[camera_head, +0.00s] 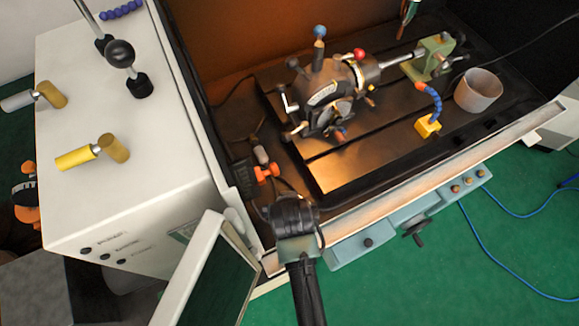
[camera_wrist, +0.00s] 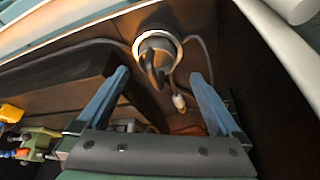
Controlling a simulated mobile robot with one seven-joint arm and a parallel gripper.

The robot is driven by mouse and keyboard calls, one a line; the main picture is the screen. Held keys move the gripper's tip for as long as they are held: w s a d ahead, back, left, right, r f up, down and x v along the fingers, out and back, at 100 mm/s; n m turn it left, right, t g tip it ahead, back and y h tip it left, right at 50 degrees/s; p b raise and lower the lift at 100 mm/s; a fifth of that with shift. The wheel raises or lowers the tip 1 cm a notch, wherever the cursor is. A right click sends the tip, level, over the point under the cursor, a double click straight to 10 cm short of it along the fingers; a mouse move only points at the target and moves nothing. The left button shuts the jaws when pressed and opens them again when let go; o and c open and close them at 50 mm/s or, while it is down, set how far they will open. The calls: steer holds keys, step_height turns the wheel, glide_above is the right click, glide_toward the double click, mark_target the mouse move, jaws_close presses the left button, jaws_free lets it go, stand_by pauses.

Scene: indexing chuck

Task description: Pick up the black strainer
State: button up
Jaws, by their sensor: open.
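My gripper (camera_wrist: 159,74) is open in the wrist view, with its two blue-grey fingers spread wide and nothing held between them. A round dark piece with a bright rim (camera_wrist: 141,40) and a dark hooked part lies just past the fingertips, centred between them and apart from both. It may be the black strainer, but I cannot be sure. In the head view my dark wrist (camera_head: 292,212) is over the front left corner of the machine bed, and it hides the fingers and what lies under them.
An orange-and-black part (camera_head: 264,173) lies just behind my wrist. The indexing chuck (camera_head: 330,88) stands on the metal table, with a grey cup (camera_head: 478,92) at right. The machine's front rim (camera_head: 400,184) and an open door (camera_head: 205,275) are close to my arm.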

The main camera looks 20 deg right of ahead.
steer(key=shift+d+x, duration=0.15)
steer(key=shift+x, duration=1.4)
steer(key=shift+d+x, duration=0.15)
steer(key=shift+x, duration=1.45)
steer(key=shift+w+r, duration=0.1)
steer(key=c, duration=1.4)
steer(key=shift+r, duration=0.15)
